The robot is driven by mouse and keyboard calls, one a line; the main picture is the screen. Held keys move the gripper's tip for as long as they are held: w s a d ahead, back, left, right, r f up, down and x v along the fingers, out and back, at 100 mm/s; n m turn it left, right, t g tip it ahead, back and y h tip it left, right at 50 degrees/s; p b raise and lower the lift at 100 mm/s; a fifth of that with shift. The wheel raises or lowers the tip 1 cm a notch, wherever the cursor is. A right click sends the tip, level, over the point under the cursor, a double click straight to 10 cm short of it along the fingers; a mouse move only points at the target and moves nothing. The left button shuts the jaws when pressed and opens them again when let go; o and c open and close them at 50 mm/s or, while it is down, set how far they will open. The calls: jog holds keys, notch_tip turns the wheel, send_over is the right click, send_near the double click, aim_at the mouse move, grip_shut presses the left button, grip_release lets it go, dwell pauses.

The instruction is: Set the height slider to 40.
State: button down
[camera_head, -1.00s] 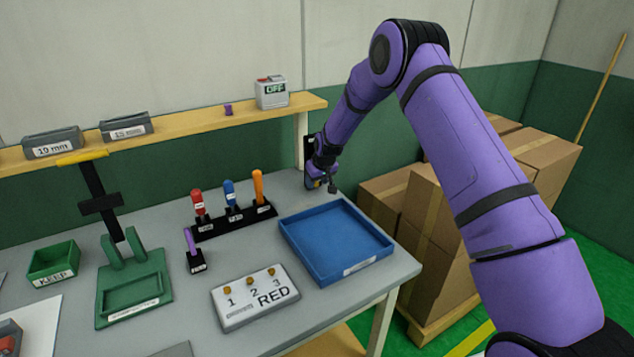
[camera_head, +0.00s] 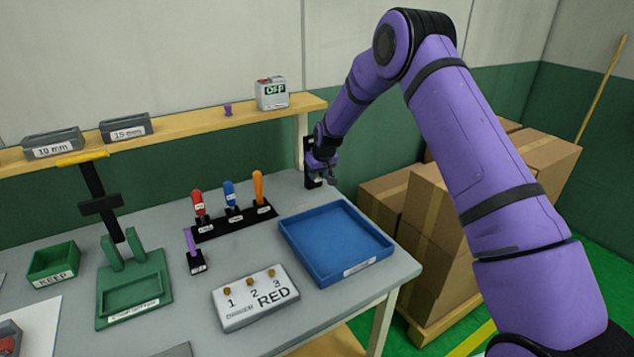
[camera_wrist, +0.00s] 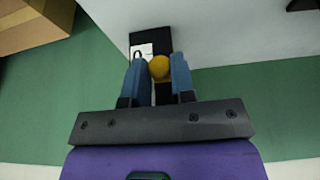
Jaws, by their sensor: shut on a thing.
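The height slider (camera_head: 310,145) is a dark upright plate at the back right corner of the bench, by the shelf post. In the wrist view its black plate (camera_wrist: 163,94) carries a white label strip (camera_wrist: 143,50) and a round yellow knob (camera_wrist: 159,68). My gripper (camera_wrist: 159,78) is shut on the yellow knob, with a blue-grey finger on either side. In the head view my gripper (camera_head: 322,176) covers most of the slider. The scale marks and the reading are too small to tell.
A blue tray (camera_head: 338,273) lies in front of the slider. A rack of colored-handled tools (camera_head: 235,223) stands to its left. The shelf (camera_head: 185,124) runs along the wall. Cardboard boxes (camera_head: 440,205) are stacked right of the bench.

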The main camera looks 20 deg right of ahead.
notch_tip(320, 180, up, 10)
jog(key=shift+f, duration=0.15)
jog(key=c, duration=1)
grip_release()
jog(key=shift+o, duration=0.2)
jog(key=v, duration=1)
jog(key=shift+s+r, duration=0.2)
jog(key=shift+r, duration=0.15)
